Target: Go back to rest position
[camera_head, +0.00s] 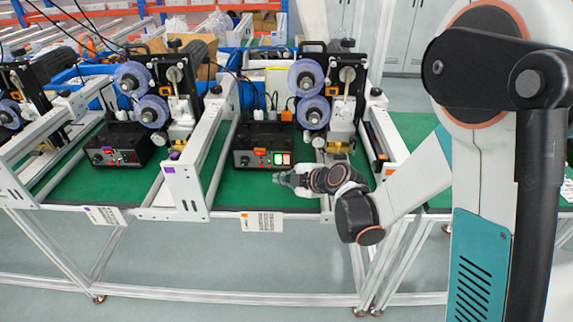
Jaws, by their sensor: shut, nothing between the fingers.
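My gripper (283,179) is small in the head view, at the end of my arm. It is above the front part of the green bench top, in front of the right coder machine's black control box (264,144). Its fingers look closed and I see nothing held in them. That control box has an orange label and lit green and red buttons. My gripper is below and slightly right of those buttons in the picture; I cannot tell whether it touches anything. My arm reaches in from the right and bends down toward the bench.
Another coder machine with a black control box (117,144) stands to the left. White frame rails (184,184) separate the stations. The green bench top (405,128) continues behind my arm. Blue bins and shelving stand at the back. Grey floor is in front.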

